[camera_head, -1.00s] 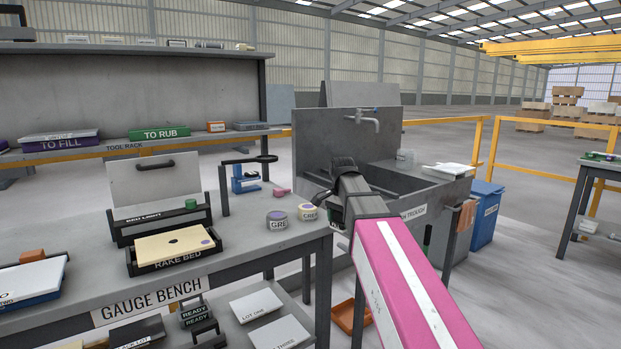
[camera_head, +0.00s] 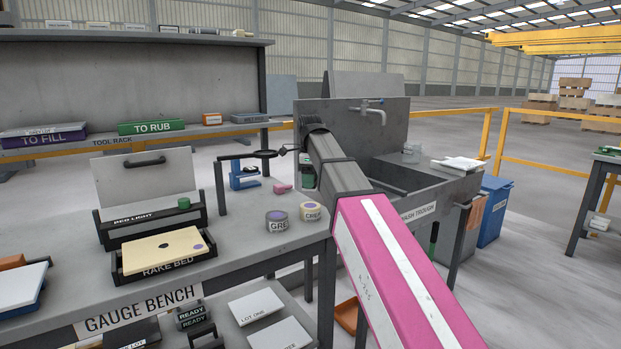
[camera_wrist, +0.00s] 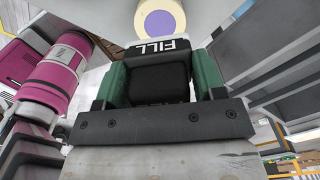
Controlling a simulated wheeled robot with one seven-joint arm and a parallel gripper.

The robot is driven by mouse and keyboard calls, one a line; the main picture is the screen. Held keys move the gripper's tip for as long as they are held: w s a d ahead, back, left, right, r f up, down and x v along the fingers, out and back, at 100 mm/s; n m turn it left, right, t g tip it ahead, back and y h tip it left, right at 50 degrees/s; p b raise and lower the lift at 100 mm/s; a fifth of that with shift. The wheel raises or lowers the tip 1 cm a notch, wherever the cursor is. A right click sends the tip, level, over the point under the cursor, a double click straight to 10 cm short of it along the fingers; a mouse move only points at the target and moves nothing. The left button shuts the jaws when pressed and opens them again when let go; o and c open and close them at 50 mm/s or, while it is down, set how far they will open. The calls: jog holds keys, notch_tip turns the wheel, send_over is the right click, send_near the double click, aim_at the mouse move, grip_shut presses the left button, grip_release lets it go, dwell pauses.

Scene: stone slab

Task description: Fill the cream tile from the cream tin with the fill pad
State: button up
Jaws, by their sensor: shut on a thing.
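My gripper (camera_wrist: 160,72) is shut on the fill pad, a dark block with a white FILL label (camera_wrist: 166,46), between its green fingers in the wrist view. The cream tin (camera_wrist: 160,20), round and pale with a purple disc on top, shows just beyond the pad. In the head view the cream tin (camera_head: 310,212) stands near the bench's right end, beside the grey tin (camera_head: 277,222). My arm hides most of the gripper in the head view.
A bed light panel (camera_head: 140,190) stands behind the rake bed. A ring stand (camera_head: 222,185), a blue item (camera_head: 244,178) and a pink piece (camera_head: 283,188) are near the tins. The wash trough (camera_head: 400,190) lies right of the bench.

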aim_at(310, 206)
jog(key=shift+f, duration=2.7)
jog(key=shift+f, duration=0.55)
jog(key=shift+r, duration=0.15)
jog(key=shift+r, duration=3.4)
